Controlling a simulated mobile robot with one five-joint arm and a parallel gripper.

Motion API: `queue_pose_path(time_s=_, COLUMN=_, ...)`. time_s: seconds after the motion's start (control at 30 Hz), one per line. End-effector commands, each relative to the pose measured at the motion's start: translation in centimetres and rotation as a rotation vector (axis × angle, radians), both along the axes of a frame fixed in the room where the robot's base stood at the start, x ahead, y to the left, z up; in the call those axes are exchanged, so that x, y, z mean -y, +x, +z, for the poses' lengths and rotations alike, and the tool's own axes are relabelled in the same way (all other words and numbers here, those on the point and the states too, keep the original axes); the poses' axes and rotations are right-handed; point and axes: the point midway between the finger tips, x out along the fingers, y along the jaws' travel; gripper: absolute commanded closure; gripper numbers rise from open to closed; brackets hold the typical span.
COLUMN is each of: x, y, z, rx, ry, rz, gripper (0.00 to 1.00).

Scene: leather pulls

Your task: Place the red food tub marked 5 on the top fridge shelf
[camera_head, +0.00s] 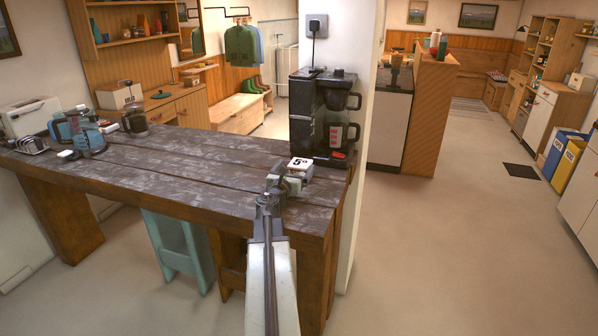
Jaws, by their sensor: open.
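A small block-like thing with a white top marked 5 (300,163) stands on the dark wooden counter (190,165), near its right end and in front of the coffee maker. I see no red on its visible top; its sides are mostly hidden by my gripper. My gripper (287,181) is open, at the near side of this marked thing. I cannot tell whether the fingers touch it or stand around it. I cannot make out an open fridge or its top shelf in this view.
A black coffee maker (322,115) stands close behind the marked thing, against a white pillar (345,30). A blue kettle (80,133) and a toaster (32,117) are at the counter's left. Teal (175,245) and brown stools stand under it. The floor at right is open.

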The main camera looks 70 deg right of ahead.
Motion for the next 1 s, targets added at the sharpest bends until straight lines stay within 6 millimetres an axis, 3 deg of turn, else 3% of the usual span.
queue_pose_path(time_s=0.43, x=3.1, y=0.0, z=-0.1, rx=0.0, ry=0.0, rz=-0.001, gripper=0.06)
queue_pose_path(time_s=0.7, x=7.6, y=0.0, z=-0.2, rx=0.0, ry=0.0, rz=-0.002, gripper=0.06)
queue_pose_path(time_s=0.93, x=7.6, y=-0.1, z=-0.2, rx=0.0, ry=0.0, rz=-0.001, gripper=0.06)
queue_pose_path(time_s=1.0, x=7.6, y=-0.1, z=-0.2, rx=0.0, ry=0.0, rz=-0.001, gripper=0.26)
